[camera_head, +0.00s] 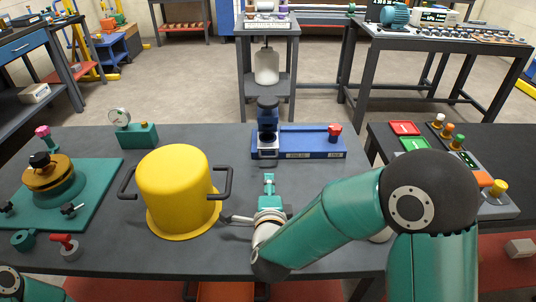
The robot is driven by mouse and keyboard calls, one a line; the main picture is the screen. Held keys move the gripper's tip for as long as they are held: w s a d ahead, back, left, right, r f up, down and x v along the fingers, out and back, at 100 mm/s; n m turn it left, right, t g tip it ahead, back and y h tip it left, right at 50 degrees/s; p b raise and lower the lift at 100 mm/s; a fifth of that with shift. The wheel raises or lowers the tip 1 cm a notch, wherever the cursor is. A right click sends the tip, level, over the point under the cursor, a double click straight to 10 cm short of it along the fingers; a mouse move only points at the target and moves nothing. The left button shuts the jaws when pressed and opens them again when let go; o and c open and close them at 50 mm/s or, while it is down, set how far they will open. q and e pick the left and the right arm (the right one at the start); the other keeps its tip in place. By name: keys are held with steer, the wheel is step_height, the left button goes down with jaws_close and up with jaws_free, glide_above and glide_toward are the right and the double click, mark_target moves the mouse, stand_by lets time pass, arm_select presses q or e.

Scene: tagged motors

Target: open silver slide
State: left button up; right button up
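A blue fixture (305,143) lies flat near the back middle of the bench, with a dark blue upright (267,118) at its left end. A small silver part (268,151) shows at the foot of the upright and may be the silver slide; I cannot tell how far it is open. A red knob (334,130) stands at the fixture's right end. My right gripper (269,181) is in front of the upright, apparently apart from it, pointing away from me. Its finger gap is too small to read. Only a bit of my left arm shows at the lower left corner.
A yellow pot-like cover (178,190) with dark handles stands close left of my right gripper. A teal plate (98,178) with a brass-topped part lies at far left. A gauge block (138,136) stands behind. A control panel (490,205) is on the right table.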

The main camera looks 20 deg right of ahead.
mark_target(268, 157)
steer(key=x, duration=0.3)
steer(key=r+p+x, duration=0.1)
steer(key=x, duration=0.2)
steer(key=r+x, duration=0.1)
steer(key=x, duration=0.3)
steer(key=shift+w+d+r, duration=0.1)
steer(key=shift+w+d, duration=0.1)
steer(key=shift+w, duration=0.1)
steer(key=shift+w+d+p, duration=0.1)
steer(key=shift+w+p, duration=0.3)
steer(key=shift+w, duration=0.2)
steer(key=c, duration=0.6)
jaws_close()
steer(key=shift+s+f, duration=0.1)
steer(key=shift+f, duration=0.1)
